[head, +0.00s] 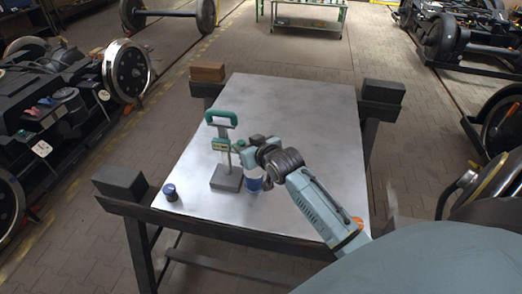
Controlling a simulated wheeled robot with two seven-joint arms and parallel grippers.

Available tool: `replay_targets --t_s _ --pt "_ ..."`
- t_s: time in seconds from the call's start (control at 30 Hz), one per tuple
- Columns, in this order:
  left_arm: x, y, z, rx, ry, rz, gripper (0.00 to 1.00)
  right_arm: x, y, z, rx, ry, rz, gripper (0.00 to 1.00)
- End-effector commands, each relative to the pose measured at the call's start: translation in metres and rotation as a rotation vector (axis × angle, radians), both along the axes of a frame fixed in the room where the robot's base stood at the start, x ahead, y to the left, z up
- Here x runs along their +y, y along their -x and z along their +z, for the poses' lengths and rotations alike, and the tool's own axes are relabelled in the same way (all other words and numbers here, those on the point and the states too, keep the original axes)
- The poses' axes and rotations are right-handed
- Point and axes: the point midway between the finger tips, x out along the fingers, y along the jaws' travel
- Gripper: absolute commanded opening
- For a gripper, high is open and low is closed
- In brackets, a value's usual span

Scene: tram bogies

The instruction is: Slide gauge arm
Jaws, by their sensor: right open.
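The gauge stands upright on the metal table, left of the table's middle. My right gripper (240,147) is open just right of the post, at about the slider's height in the picture. Whether it touches the gauge arm cannot be told. My right wrist hides part of that side. My left gripper is out of view.
A small dark blue cylinder (170,191) stands near the table's front left corner. The metal tabletop (300,110) is clear at the back.

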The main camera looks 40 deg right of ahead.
Motion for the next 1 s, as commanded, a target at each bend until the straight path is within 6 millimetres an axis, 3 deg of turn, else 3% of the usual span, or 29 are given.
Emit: replay_targets --t_s 0.3,0.5,0.7,1.0 --pt "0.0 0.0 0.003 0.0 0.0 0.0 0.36 0.004 0.058 0.024 -0.001 0.001 -0.001 0.46" --pt "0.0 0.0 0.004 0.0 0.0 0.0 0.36 0.006 0.085 0.036 -0.002 0.001 -0.001 0.46" --pt "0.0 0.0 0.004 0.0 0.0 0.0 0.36 0.007 0.097 0.041 -0.001 0.001 -0.001 0.46" --pt "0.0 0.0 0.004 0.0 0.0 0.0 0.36 0.007 0.098 0.041 -0.002 0.001 -0.001 0.46"
